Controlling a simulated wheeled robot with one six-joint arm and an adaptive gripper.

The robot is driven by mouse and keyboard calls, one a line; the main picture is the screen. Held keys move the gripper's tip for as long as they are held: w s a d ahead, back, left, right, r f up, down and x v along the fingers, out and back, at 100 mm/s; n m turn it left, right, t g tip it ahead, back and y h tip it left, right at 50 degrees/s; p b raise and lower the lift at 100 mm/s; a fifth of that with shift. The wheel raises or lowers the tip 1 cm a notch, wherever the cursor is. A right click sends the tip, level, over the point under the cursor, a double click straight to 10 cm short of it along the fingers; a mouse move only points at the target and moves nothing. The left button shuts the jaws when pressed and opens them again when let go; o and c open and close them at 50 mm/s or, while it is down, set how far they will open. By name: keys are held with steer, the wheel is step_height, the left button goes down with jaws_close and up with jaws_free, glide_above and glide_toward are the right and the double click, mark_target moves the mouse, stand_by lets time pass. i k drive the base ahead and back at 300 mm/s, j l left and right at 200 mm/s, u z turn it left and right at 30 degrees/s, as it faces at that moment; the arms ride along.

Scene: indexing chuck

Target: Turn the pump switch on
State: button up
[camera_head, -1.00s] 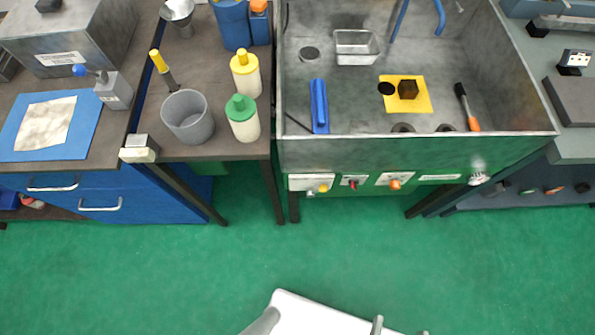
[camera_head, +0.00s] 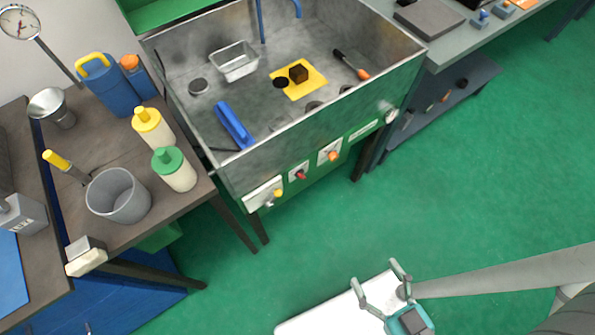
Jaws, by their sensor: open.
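The front panel (camera_head: 360,132) of the metal sink unit carries several controls: a yellow knob (camera_head: 278,193) at the left, a red knob (camera_head: 300,175) beside it, and an orange knob (camera_head: 334,156) on a white plate. The labels are too small to read, so I cannot tell which one is the pump switch, nor its setting. My gripper (camera_head: 375,274) is at the bottom, its two fingers spread open and empty. It is well apart from the panel, over my white base.
The metal basin (camera_head: 180,118) holds a small tray, a blue block, a yellow mat and a tool. The left bench (camera_head: 112,154) has bottles and a grey pot (camera_head: 118,196). Another bench (camera_head: 480,48) stands at the right. Green floor (camera_head: 300,255) lies free before the panel.

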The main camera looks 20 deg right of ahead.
mark_target(299, 173)
steer(key=k+l+u, duration=0.35)
steer(key=k+l, duration=0.35)
steer(key=l, duration=0.15)
